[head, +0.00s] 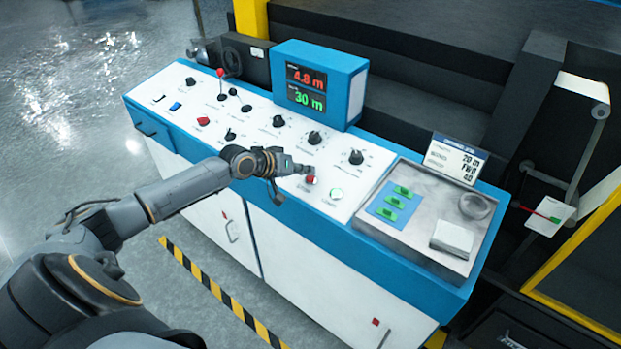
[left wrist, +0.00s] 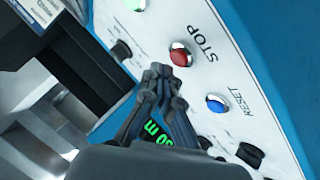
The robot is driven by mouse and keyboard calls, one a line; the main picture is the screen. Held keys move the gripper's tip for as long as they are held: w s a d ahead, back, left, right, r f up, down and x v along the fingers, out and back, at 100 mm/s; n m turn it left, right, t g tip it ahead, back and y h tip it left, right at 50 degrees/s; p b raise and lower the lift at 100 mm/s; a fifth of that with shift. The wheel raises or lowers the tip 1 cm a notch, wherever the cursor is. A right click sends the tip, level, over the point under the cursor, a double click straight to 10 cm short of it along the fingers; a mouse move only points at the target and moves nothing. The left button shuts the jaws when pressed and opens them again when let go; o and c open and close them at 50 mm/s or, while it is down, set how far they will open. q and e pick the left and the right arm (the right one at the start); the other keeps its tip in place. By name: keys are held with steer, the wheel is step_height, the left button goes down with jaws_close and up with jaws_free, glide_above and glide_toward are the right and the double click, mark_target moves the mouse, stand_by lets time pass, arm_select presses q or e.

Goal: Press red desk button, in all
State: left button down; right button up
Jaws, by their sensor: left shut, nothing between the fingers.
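The red button (head: 311,180) sits on the white sloping top of the control desk, near its front edge. In the left wrist view the red button (left wrist: 180,57) has a silver ring and the word STOP beside it. My left gripper (head: 304,170) comes in from the left and is shut and empty. Its fingertips are right beside the red button; the fingertips (left wrist: 162,72) show just below-left of it in the wrist view. I cannot tell whether they touch it. My right gripper is not in view.
A pale green-lit button (head: 337,193) is right of the red one. A blue RESET button (left wrist: 217,103) is near the fingers. Another red control (head: 203,121) and several black knobs are farther left. A display box (head: 320,84) stands behind; a grey tray (head: 405,235) is at right.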

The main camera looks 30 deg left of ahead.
arm_select(q)
steer(key=shift+f, duration=0.1)
stand_by(0.7)
steer(key=shift+w+f, duration=0.1)
steer(key=shift+f, duration=0.25)
steer(key=shift+f+b, duration=0.4)
steer(key=shift+b, duration=0.1)
stand_by(0.5)
steer(key=shift+r, duration=0.15)
steer(key=shift+r+p, duration=0.7)
steer(key=shift+p, duration=0.25)
steer(key=shift+r+p, duration=0.55)
steer(key=r+p, duration=0.2)
steer(key=s+r+p, duration=0.1)
steer(key=p, duration=0.1)
steer(key=shift+r, duration=0.4)
